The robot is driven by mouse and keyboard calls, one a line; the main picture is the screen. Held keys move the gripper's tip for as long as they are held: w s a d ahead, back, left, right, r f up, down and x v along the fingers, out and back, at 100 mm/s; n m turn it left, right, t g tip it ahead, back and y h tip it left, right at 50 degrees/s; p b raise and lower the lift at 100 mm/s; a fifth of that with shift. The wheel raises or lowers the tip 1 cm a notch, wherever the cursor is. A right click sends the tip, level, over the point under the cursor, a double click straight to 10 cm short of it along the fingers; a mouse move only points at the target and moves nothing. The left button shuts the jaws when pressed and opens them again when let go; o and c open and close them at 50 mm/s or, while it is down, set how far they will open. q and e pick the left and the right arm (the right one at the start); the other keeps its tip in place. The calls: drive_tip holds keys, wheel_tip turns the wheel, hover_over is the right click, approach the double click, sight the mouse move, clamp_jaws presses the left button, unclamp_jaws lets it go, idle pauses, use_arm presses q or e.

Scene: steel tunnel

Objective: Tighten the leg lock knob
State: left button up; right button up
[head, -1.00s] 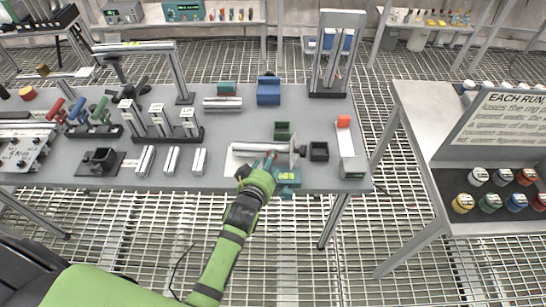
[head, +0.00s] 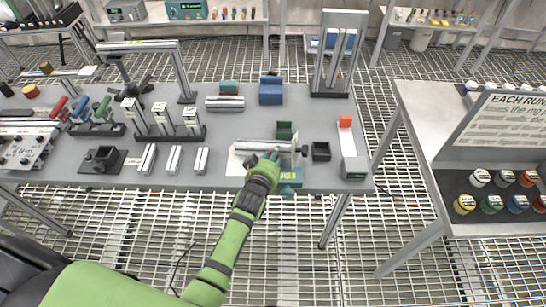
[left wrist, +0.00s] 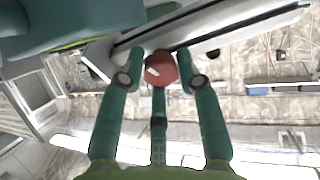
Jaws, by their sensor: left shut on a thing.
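A red round knob (left wrist: 161,68) sits between the teal fingers of my left gripper (left wrist: 162,62) in the left wrist view. The fingertips touch its sides, and the gripper is shut on it. In the head view my left gripper (head: 272,158) reaches the front of a silver tube (head: 258,145), which lies level near the front of the grey bench. The gripper hides the knob there. The tube's right end meets a thin upright plate with a dark knob (head: 304,150). My right gripper is not in view.
A dark green box (head: 285,130) stands behind the tube, and a black open box (head: 320,151) to the right. Silver bars (head: 174,158) lie left. A second table (head: 420,110) stands right, across a gap.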

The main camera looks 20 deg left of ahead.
use_arm(q)
drive_tip(key=shift+s+m+p, duration=0.1)
drive_tip(key=shift+m+p, duration=0.45)
drive_tip(key=shift+m, duration=0.45)
drive_tip(key=m, duration=0.2)
drive_tip(key=shift+a+f+m+h+p, duration=0.1)
drive_tip(key=shift+f+m+h+p, duration=0.1)
drive_tip(key=shift+m+h+p, duration=0.15)
drive_tip(key=o, duration=1.1)
